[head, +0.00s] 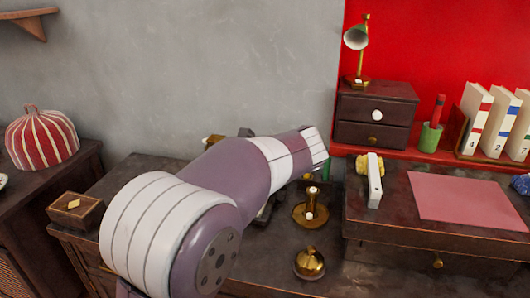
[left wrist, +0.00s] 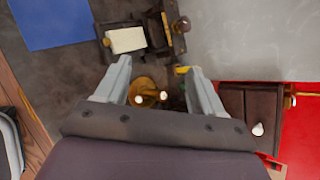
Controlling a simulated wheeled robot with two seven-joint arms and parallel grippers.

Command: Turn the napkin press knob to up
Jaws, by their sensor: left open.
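In the left wrist view, a dark hinged device holding a white stack (left wrist: 127,40), likely the napkin press, lies beyond my fingertips. In the head view my left arm hides most of this device. My left gripper (left wrist: 158,68) is open and empty, its two grey fingers apart. A brass stand (left wrist: 148,95) shows between and below the fingers, with no visible contact. My right gripper is in neither view.
The brass stand (head: 311,213) and a brass bell-shaped piece (head: 309,264) stand on the dark cabinet top. A small drawer unit (head: 375,118) and a raised case with a pink sheet (head: 465,196) are at right. A wooden box (head: 75,210) sits at left.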

